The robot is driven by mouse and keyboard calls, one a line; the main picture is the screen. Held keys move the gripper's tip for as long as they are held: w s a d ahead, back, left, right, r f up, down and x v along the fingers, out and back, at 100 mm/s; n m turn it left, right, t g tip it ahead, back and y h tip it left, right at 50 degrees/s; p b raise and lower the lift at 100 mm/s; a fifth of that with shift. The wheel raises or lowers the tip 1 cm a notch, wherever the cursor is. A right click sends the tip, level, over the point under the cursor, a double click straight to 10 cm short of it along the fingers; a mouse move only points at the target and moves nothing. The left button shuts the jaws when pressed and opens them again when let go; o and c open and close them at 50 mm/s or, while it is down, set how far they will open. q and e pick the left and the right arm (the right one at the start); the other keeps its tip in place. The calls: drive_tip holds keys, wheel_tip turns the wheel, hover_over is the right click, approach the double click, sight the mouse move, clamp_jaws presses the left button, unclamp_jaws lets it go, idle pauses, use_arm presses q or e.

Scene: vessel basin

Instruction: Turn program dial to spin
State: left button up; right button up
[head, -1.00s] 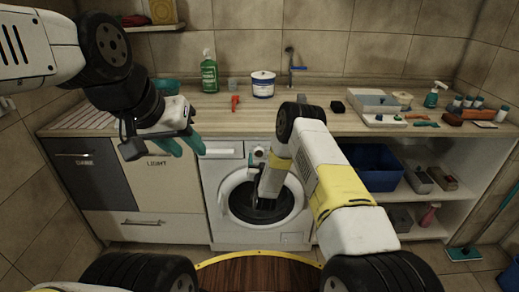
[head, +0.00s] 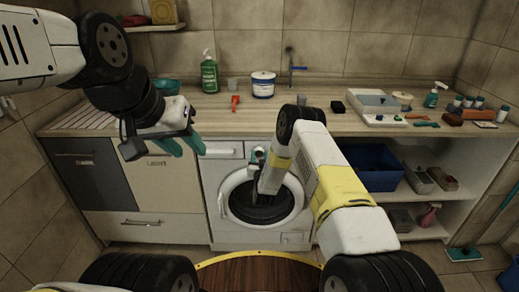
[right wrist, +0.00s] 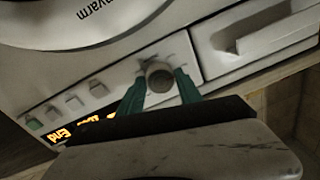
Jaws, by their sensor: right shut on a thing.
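The white washing machine (head: 212,178) stands under the counter with its round door facing me. In the right wrist view its round grey program dial (right wrist: 160,77) sits between the teal fingers of my right gripper (right wrist: 158,88), which is shut on it. The panel appears rotated there, with a lit orange display (right wrist: 80,128) whose last letters read "End", and several small buttons beside it. In the head view my right gripper (head: 260,155) is at the machine's control panel and hides the dial. My left gripper (head: 182,146) hangs empty and open in front of the cabinets, left of the machine.
The wooden counter (head: 330,121) above holds a green bottle (head: 209,74), a white tub (head: 263,85) and a red item (head: 235,102). A blue bin (head: 378,168) is on the open shelves at right. Cabinets stand left of the machine.

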drive_tip(key=shift+m, duration=0.3)
drive_tip(key=m, duration=0.3)
drive_tip(key=shift+m, duration=0.4)
drive_tip(key=shift+m+t, duration=0.3)
drive_tip(key=shift+m, duration=2)
drive_tip(key=o, duration=1.4)
drive_tip(key=shift+c, duration=0.2)
drive_tip(key=shift+s, duration=0.15)
